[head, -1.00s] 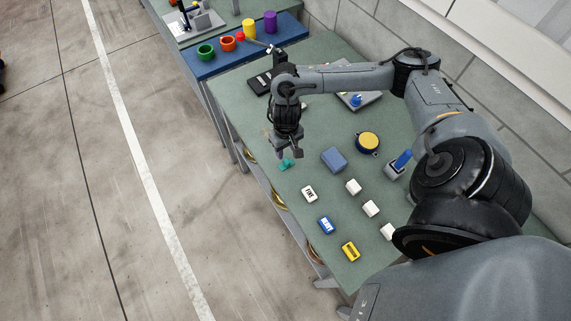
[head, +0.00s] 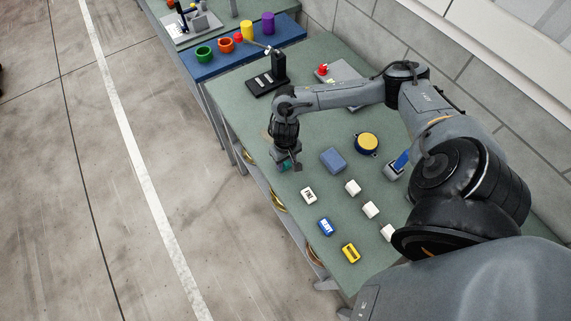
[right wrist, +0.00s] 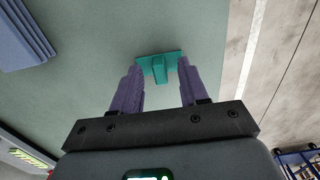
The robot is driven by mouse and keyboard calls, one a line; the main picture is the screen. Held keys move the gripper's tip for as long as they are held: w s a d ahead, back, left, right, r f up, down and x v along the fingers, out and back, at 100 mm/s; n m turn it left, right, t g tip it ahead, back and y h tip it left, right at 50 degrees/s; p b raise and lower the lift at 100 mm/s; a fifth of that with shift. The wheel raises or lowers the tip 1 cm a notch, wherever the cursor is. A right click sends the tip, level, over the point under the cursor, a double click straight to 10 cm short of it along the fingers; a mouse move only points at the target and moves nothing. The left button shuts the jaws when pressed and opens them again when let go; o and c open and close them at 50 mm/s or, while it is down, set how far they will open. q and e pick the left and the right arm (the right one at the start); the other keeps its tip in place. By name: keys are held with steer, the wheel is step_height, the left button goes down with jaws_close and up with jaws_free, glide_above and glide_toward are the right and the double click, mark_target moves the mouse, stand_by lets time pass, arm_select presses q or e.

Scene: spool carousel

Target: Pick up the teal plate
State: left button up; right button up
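The teal plate (right wrist: 160,66) lies on the green table top in the right wrist view, with a raised teal block on its middle. In the head view only a bit of the teal plate (head: 286,166) shows under my right gripper. My right gripper (right wrist: 157,75) is open, with its two fingers apart on either side of the plate's raised block. No contact with the block is visible. My left gripper is not in view.
A blue block (head: 333,160) and a round yellow-topped part (head: 367,143) stand right of my gripper. A white label block (head: 308,194), a blue one (head: 326,226) and a yellow one (head: 351,253) lie nearer. The table's edge is close on the left.

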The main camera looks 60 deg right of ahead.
jaws_close()
steer(key=shift+r, duration=0.15)
